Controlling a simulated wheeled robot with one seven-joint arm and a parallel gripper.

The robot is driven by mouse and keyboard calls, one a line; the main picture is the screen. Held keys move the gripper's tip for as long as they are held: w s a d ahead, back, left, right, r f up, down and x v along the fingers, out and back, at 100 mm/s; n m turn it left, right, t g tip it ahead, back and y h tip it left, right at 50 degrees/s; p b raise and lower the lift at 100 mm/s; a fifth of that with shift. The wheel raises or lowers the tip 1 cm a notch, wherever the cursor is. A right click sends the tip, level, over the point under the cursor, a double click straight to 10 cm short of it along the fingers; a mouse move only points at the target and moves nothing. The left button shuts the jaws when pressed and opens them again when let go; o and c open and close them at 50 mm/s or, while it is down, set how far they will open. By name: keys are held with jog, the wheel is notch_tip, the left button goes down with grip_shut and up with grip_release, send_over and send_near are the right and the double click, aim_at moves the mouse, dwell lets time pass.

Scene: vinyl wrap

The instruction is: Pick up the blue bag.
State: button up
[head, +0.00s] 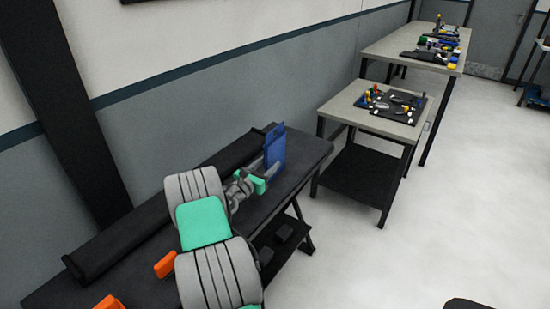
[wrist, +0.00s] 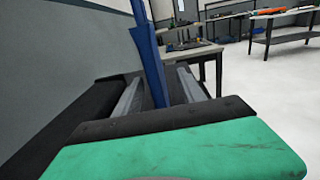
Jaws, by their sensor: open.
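The blue bag (head: 275,146) stands upright near the far end of the black table (head: 310,152). It also shows in the wrist view (wrist: 149,62) as a narrow upright blue shape, seen nearly edge-on. My gripper (head: 270,160) is at the bag in the head view, with its fingers reaching toward the far end of the table. In the wrist view my gripper's two grey fingers (wrist: 156,90) are apart, one on each side of the bag's lower part. The fingers look open, with the bag between them; whether either one touches it I cannot tell.
A long black roll (head: 165,205) lies along the wall side of the black table. Orange items (head: 166,264) lie nearer on it. Beyond stands a smaller table (head: 345,110) with a black tray of parts. Open floor (head: 440,200) lies to the right.

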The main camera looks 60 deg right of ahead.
aim_at(276, 155)
jog(key=d+p, duration=0.1)
jog(key=d, duration=0.5)
jog(key=shift+s+r, duration=0.1)
grip_shut()
dwell(0.5)
